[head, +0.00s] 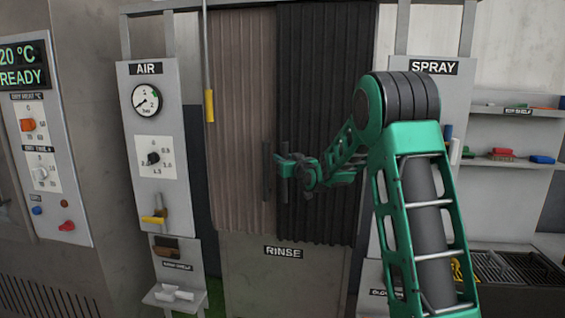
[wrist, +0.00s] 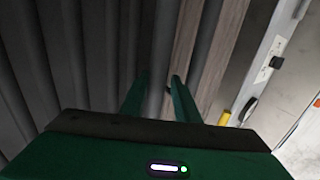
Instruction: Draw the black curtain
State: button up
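The black curtain (head: 325,100) hangs in dark folds over the right half of the rinse bay; its grey folds also fill the left of the wrist view (wrist: 65,60). A brown-grey curtain (head: 240,80) hangs beside it on the left. My gripper (head: 283,165) is at mid height by the edge where the two meet, next to a dark upright bar handle (head: 284,187). In the wrist view, its two green fingers (wrist: 160,88) stand slightly apart with a grey upright strip between them. Whether they press on it is unclear. My forearm covers part of the bay's right side.
A second dark upright bar (head: 266,170) is on the brown-grey curtain. A yellow-ended pull rod (head: 209,105) hangs left of it. The AIR panel (head: 153,130) stands left, the SPRAY panel (head: 433,67) right. A shelf with coloured blocks (head: 503,154) is at far right.

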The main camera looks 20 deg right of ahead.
jog(key=s, duration=1)
jog(key=shift+s, duration=0.3)
